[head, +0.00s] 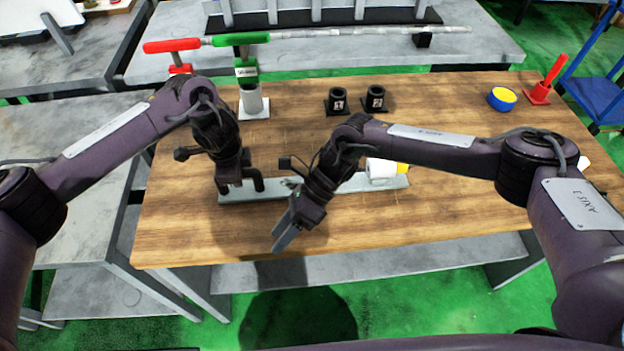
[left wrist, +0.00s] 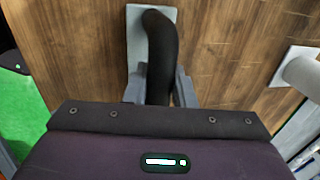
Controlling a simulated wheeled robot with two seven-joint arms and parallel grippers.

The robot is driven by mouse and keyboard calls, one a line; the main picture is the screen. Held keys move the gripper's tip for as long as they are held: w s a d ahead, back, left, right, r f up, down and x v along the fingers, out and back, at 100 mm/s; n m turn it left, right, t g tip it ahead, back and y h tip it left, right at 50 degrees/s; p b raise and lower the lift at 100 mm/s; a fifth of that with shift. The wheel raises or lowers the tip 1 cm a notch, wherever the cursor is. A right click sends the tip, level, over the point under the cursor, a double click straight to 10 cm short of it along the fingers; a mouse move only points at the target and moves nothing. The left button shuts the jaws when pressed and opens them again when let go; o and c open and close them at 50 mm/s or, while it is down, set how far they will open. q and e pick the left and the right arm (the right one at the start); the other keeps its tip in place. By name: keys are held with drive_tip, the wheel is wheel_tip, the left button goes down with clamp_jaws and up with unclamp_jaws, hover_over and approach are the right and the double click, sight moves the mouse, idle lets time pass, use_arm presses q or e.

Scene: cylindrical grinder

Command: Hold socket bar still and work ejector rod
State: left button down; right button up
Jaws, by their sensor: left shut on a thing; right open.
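A long flat grey bar (head: 350,187), which I take to be the socket bar, lies on the wooden table. A black curved handle stands at its left end, and it also shows in the left wrist view (left wrist: 160,50). My left gripper (head: 240,187) is shut on this handle, one finger on each side. A white cylinder with a yellow end (head: 382,171) is at the bar's right end, partly hidden by my right arm. I cannot tell which part is the ejector rod. My right gripper (head: 283,238) is open and empty, in front of the bar near the table's front edge.
Behind stand a green T-handle tool (head: 241,40), a red T-handle (head: 172,46), and two black numbered cups (head: 338,101) (head: 375,98). A yellow-and-blue round piece (head: 502,99) and a red handle (head: 548,78) are at the right. The table's front right is clear.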

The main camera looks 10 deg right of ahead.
drive_tip(key=w+d+r+t+h, duration=0.1)
drive_tip(key=w+d, duration=0.2)
drive_tip(key=w+d+r+t+h, duration=0.1)
drive_tip(key=w+d, duration=0.2)
drive_tip(key=w+d+r+n+t+h, duration=0.1)
drive_tip(key=w+d, duration=0.1)
drive_tip(key=w, duration=0.2)
drive_tip(key=shift+d+t, duration=0.4)
drive_tip(key=w+d+r, duration=0.1)
drive_tip(key=d, duration=0.1)
drive_tip(key=w+d+r+t+h, duration=0.1)
drive_tip(key=w+d+r, duration=0.1)
drive_tip(key=w+d+r+n+t+h, duration=0.1)
drive_tip(key=w+d, duration=0.1)
drive_tip(key=d, duration=0.1)
drive_tip(key=shift+w+r, duration=0.15)
drive_tip(key=shift+w, duration=0.1)
drive_tip(key=shift+d+r, duration=0.15)
drive_tip(key=shift+d, duration=0.25)
drive_tip(key=shift+f, duration=0.45)
use_arm(q)
drive_tip(key=shift+d, duration=0.1)
use_arm(e)
drive_tip(key=shift+x, duration=4)
drive_tip(key=shift+w, duration=0.15)
